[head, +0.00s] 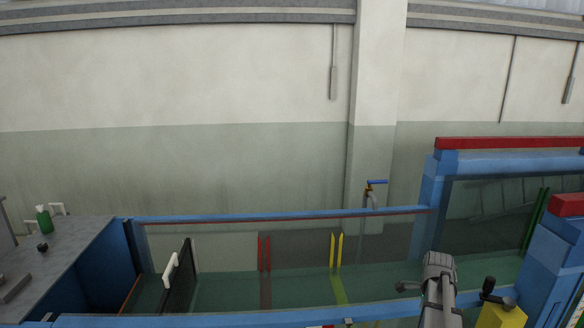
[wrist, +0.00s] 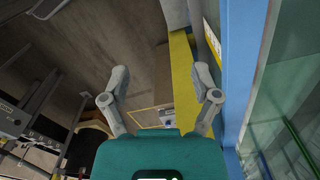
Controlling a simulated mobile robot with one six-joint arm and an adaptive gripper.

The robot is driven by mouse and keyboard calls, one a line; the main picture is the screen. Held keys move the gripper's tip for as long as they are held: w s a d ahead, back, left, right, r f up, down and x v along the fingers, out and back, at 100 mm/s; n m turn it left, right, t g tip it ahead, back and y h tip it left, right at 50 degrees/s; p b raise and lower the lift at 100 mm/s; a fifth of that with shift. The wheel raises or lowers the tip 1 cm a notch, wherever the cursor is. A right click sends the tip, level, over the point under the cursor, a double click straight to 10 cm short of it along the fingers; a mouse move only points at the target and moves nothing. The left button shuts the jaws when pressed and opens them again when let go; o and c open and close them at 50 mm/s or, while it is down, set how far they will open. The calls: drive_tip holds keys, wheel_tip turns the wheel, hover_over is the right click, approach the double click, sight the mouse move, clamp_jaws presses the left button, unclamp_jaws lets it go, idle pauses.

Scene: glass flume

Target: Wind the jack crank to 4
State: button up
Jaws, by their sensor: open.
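What looks like the jack crank (head: 496,293), a dark arm with a black knob, sits on top of a yellow housing (head: 500,317) at the lower right of the head view. Its markings cannot be read. My gripper (wrist: 160,84) is open and empty in the wrist view, its two grey fingers spread wide. A yellow upright part (wrist: 183,75) shows beyond and between the fingers, near the right one. No crank can be made out in the wrist view. In the head view my grey arm is just left of the crank; the fingers cannot be made out clearly.
The glass flume with its blue rail (head: 290,216) runs across the head view. A blue frame (head: 500,164) with a red top stands at the right. A grey bench (head: 60,255) with a green bottle (head: 44,219) is at the left. A blue upright (wrist: 238,70) is close right of my gripper.

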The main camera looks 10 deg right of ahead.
drive_tip(key=a+f+n+b, duration=0.2)
drive_tip(key=a+n, duration=0.9)
drive_tip(key=a, duration=0.8)
drive_tip(key=s+a+f+n+b, duration=0.1)
drive_tip(key=a+f+n+b, duration=0.2)
drive_tip(key=a+n, duration=0.8)
drive_tip(key=a, duration=0.8)
drive_tip(key=shift+s+a+f+n, duration=0.15)
drive_tip(key=shift+s+f+n, duration=0.1)
drive_tip(key=shift+f+n, duration=0.15)
